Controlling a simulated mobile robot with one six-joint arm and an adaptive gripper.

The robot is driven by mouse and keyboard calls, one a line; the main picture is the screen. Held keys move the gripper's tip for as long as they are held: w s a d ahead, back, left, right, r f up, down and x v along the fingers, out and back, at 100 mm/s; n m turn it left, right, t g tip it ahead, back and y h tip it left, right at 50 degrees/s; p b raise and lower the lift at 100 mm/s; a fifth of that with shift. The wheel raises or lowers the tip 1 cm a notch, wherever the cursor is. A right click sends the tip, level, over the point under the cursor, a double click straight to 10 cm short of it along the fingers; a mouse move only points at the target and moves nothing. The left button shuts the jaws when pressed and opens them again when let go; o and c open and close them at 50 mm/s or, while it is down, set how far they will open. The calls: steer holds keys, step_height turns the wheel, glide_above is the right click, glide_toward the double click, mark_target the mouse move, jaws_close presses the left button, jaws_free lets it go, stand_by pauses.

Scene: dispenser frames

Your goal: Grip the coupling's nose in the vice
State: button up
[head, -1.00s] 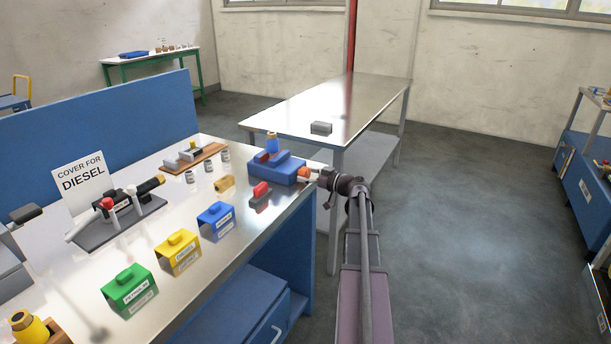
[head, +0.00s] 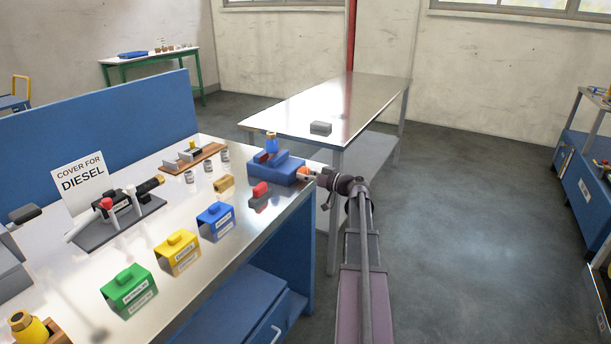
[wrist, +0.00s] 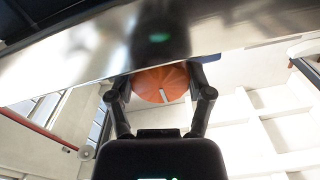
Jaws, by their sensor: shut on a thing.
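The blue vice (head: 282,172) sits at the right end of the workbench, with a dark red part at its jaws. The coupling (head: 271,144), blue with a brassy top, stands upright at the vice's jaws. Its nose is hidden, and I cannot tell whether the jaws touch it. The vice's orange knob (wrist: 160,84) shows between my fingers in the wrist view, with a pale mark on its face. My gripper (head: 307,173) comes at the vice from the right and is shut on this knob.
A red-topped grey block (head: 260,196) stands just in front of the vice. Green (head: 129,291), yellow (head: 178,254) and blue (head: 216,222) covers line the bench. A steel table (head: 345,105) stands behind. Open floor lies to the right.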

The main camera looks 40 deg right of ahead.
steer(key=shift+m, duration=1.3)
steer(key=o, duration=1.1)
steer(key=shift+w+a, duration=0.1)
steer(key=shift+o, duration=0.2)
steer(key=v, duration=1.2)
